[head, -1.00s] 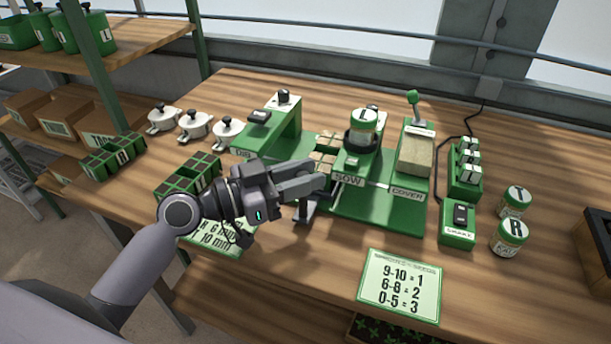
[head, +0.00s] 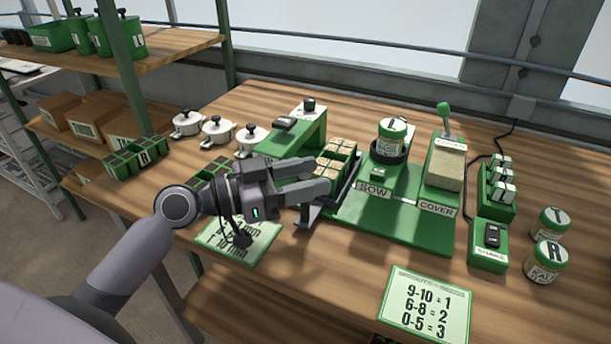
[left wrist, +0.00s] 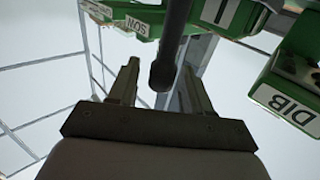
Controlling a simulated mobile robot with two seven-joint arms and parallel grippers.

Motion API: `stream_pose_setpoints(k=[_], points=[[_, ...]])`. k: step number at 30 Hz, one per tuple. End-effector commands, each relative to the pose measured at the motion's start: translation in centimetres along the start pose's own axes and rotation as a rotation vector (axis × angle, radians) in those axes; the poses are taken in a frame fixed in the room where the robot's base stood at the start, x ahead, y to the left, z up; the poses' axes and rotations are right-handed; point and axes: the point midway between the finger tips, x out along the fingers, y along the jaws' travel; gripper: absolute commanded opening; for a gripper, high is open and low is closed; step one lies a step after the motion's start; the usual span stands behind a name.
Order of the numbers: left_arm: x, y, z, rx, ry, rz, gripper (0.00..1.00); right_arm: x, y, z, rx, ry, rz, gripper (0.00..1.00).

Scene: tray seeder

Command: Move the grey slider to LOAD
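The grey slider (head: 308,215) shows only in part, as a grey bracket at the front left of the green seeder base (head: 390,225). A tray of brown-filled cells (head: 336,158) sits behind my fingers, left of the SOW station (head: 372,190), and seems to ride on the slider. My left gripper (head: 326,178) is in front of this tray. In the left wrist view its fingers (left wrist: 160,85) are apart, with a dark round-ended rod (left wrist: 165,70) between them and small gaps visible; the rod seems to be the slider's handle. No LOAD label is readable. My right gripper is out of view.
The DIB station (left wrist: 287,105) stands left of the tray, and the COVER station (head: 437,209) right of SOW. White lidded pots (head: 217,130) and a green cell tray (head: 137,157) are at the left. The SHAKE switch box (head: 489,245) and jars (head: 545,262) are at the right.

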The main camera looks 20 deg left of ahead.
Motion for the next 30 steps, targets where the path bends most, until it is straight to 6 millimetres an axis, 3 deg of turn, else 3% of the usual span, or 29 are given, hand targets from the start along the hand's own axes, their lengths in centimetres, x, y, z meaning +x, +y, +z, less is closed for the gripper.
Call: stream_pose_setpoints(k=[5, 18, 30], points=[[-0.6, 0.0, 0.2, 0.002, -0.001, -0.001, 0.49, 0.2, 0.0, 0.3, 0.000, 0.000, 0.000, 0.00], [-6.2, 0.0, 0.3, 0.001, -0.001, -0.001, 0.49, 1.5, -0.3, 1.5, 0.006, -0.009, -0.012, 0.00], [-7.2, 0.0, 0.0, 0.000, 0.000, 0.000, 0.49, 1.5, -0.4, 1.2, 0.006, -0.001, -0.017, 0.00]])
